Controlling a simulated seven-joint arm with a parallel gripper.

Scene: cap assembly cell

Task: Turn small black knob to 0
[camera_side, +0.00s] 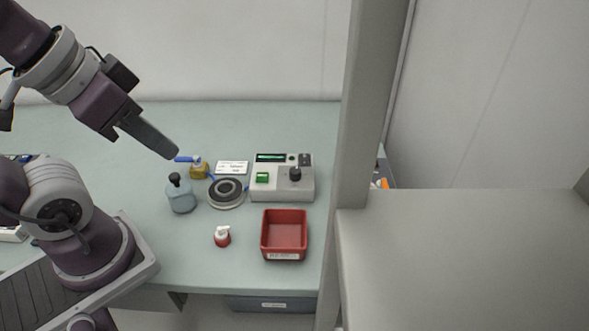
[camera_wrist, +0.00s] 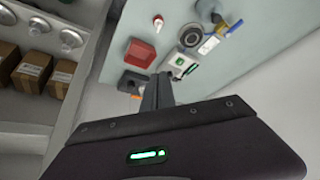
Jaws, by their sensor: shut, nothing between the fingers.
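The control box (camera_side: 265,188) is pale grey and stands on the green table, with a green-lit display at its upper left and a green button below it. A black knob (camera_side: 295,174) sits on the right part of its top face; its setting is too small to read. The box also shows in the wrist view (camera_wrist: 180,62), partly behind my fingers. My gripper (camera_side: 174,153) is shut and empty, in the air to the left of the box and well apart from the knob. Its fingers also show in the wrist view (camera_wrist: 157,88).
A red bin (camera_side: 284,255) stands in front of the box. A grey post (camera_side: 362,130) rises in the foreground on the right.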

